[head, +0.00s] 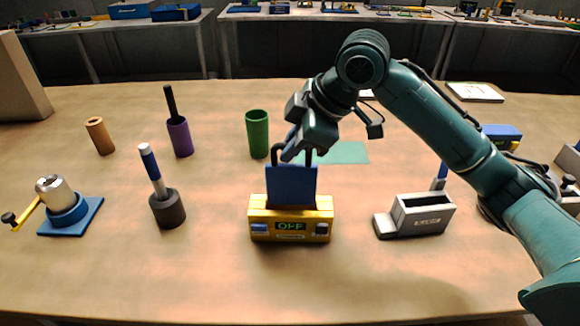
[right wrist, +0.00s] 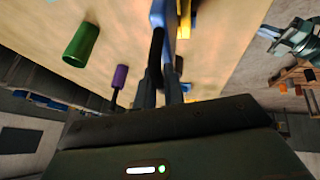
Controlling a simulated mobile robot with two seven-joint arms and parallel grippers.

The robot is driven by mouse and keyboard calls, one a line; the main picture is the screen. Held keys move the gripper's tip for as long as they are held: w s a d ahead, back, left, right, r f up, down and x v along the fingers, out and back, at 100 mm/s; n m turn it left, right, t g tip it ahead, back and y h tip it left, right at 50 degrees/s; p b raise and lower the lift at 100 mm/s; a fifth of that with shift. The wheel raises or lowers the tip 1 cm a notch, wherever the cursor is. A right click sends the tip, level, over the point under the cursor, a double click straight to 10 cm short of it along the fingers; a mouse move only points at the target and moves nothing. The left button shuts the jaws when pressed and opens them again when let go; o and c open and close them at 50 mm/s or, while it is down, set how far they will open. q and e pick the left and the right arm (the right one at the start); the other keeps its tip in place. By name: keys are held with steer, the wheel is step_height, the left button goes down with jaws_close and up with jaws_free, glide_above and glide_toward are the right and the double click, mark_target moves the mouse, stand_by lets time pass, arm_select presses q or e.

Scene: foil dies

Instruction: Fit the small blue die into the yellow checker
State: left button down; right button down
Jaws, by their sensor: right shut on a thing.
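The yellow checker (head: 260,222) stands on the table in the middle of the head view, with a green OFF display on its front. The small blue die (head: 292,184) is a flat blue plate, upright at the checker's top. Its lower edge overlaps the checker's top; I cannot tell how deep it sits in the slot. My right gripper (head: 292,154) is shut on the die's upper part from above. In the right wrist view the fingers hide much of the die, and part of the yellow checker (right wrist: 184,18) shows. My left gripper (right wrist: 272,36) appears small there, its jaws unclear.
Left of the checker stand a dark holder with a white-blue stick (head: 165,208), a blue-based press (head: 68,212) and a purple cup (head: 180,138). A green cup (head: 257,135) is behind. A grey slotted box (head: 424,214) is at right. The front table strip is clear.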

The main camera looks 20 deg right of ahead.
mark_target(290, 165)
steer(key=shift+f, duration=1.9)
steer(key=c, duration=1.5)
jaws_free()
steer(key=shift+f, duration=0.1)
steer(key=shift+s+d+r, duration=0.1)
steer(key=shift+s+r, duration=0.05)
steer(key=shift+r, duration=0.35)
steer(key=v, duration=1.1)
steer(key=shift+r, duration=0.1)
steer(key=shift+s, duration=0.1)
